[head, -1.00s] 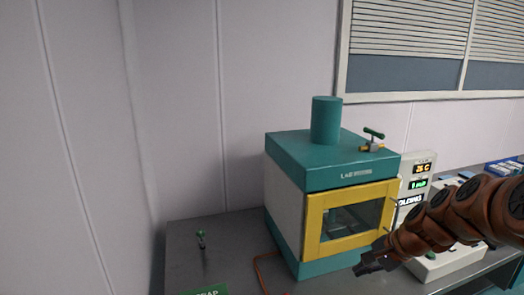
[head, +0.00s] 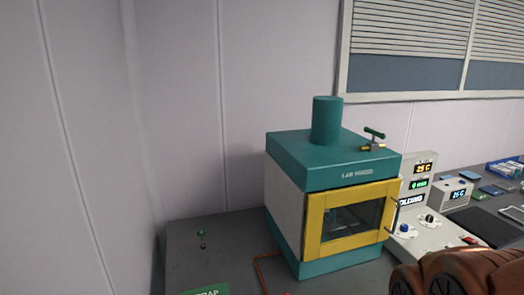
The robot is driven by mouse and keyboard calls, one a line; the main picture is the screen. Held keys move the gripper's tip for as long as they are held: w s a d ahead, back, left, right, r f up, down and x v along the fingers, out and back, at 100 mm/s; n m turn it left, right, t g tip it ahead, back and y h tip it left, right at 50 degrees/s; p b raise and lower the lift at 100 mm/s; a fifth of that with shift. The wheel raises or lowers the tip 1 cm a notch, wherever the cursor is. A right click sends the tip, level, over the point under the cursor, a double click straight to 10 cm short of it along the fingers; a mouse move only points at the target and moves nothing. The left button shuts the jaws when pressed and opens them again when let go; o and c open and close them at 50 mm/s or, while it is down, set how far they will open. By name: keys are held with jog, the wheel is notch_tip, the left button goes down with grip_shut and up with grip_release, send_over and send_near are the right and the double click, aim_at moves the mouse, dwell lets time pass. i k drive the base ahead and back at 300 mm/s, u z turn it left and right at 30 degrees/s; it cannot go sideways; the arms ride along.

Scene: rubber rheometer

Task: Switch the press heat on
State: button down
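The lab press (head: 285,200) is a teal and white cabinet with a teal cylinder (head: 326,120) on top. Its yellow-framed window door (head: 315,225) looks closed. Right of it stands a pale control panel (head: 405,185) with an amber temperature display, a green display and a label partly hidden by the press. On its sloping base are dark knobs (head: 430,218) and a small red part (head: 470,240), which may be a switch; whether it is on cannot be told.
A green-handled valve (head: 374,135) sits on the press top. A small green-topped lever (head: 202,235) stands on the grey bench (head: 230,255) at left. A white box with a blue display (head: 457,194), a dark mat (head: 484,227) and a blue bin (head: 506,168) lie at right.

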aim_at(469, 240)
jog(key=z, duration=1.6)
jog(key=i, duration=1)
jog(key=u, duration=0.35)
